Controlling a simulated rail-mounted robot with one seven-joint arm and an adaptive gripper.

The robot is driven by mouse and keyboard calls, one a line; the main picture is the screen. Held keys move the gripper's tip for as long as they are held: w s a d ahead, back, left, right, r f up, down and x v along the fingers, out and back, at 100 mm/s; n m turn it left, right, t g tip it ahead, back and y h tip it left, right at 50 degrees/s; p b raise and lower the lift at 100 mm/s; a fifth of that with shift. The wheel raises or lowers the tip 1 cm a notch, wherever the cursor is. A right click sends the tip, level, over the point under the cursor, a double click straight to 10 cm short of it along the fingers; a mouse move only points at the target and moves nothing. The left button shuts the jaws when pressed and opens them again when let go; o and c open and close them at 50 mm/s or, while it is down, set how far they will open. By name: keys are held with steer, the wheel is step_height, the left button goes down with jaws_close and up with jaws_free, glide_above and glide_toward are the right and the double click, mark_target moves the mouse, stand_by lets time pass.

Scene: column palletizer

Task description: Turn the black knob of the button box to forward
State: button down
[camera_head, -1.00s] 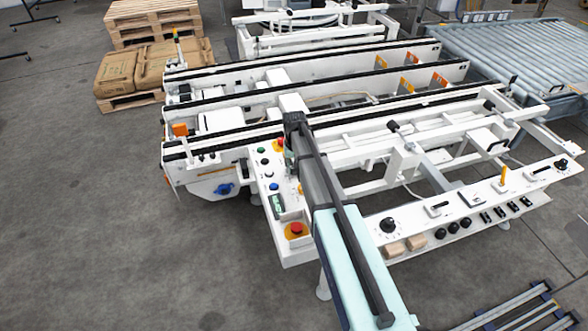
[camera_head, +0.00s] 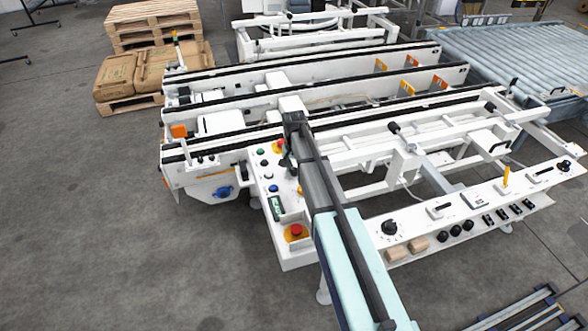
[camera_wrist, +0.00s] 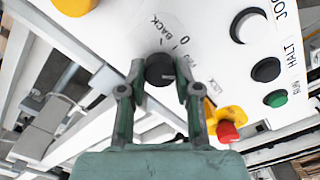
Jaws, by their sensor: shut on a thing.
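The button box (camera_head: 294,259) is a white panel with coloured buttons, left of my arm in the head view. Its black knob (camera_wrist: 158,71) shows in the wrist view, with the labels "BACK", "0" and a partly covered one printed around it. My gripper (camera_wrist: 161,78) has one finger on each side of the knob and is shut on it. In the head view my gripper (camera_head: 288,161) is over the upper part of the box, and the knob is hidden there. I cannot tell clearly which label the knob points at.
A red emergency button on yellow (camera_head: 296,231) sits at the near end of the box. Another red button (camera_wrist: 227,131) is close to my right finger in the wrist view. A second white control panel (camera_head: 455,225) lies right of my arm. White conveyor rails (camera_head: 330,95) stand behind.

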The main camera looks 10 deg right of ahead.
mark_target(294, 170)
steer(key=c, duration=0.8)
jaws_free()
step_height(294, 170, up, 12)
stand_by(0.4)
